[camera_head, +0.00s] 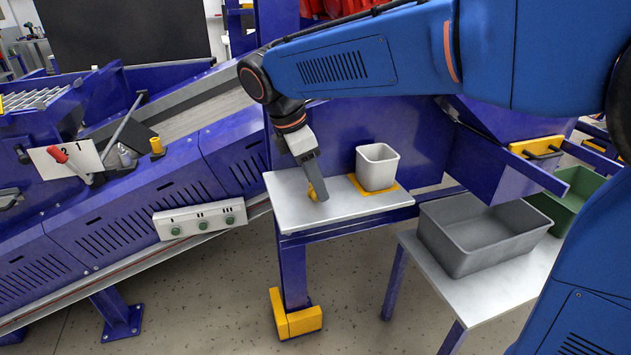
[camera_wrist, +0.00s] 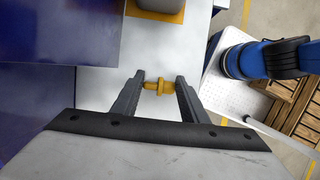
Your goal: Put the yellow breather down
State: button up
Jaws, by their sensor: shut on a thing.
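My gripper (camera_head: 317,194) reaches down over the left part of the white shelf (camera_head: 350,212). It is shut on the small yellow breather (camera_head: 312,192), which is partly hidden by the fingers in the head view. In the wrist view the breather (camera_wrist: 158,87) lies crosswise between the two fingertips of my gripper (camera_wrist: 159,84), with the white shelf top (camera_wrist: 100,90) behind it. The breather is at or just above the shelf; I cannot tell whether it touches.
A white-grey bin (camera_head: 377,168) stands on a yellow mat (camera_head: 393,189) to the right of my gripper. A grey crate (camera_head: 470,262) sits on a lower table at right, a green crate (camera_head: 577,190) behind it. Another yellow fitting (camera_head: 157,147) stands on the blue machine at left.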

jog(key=shift+f, duration=0.2)
jog(key=o, duration=1.2)
jog(key=shift+c, duration=0.2)
jog(key=v, duration=1.2)
jog(key=shift+r, duration=0.15)
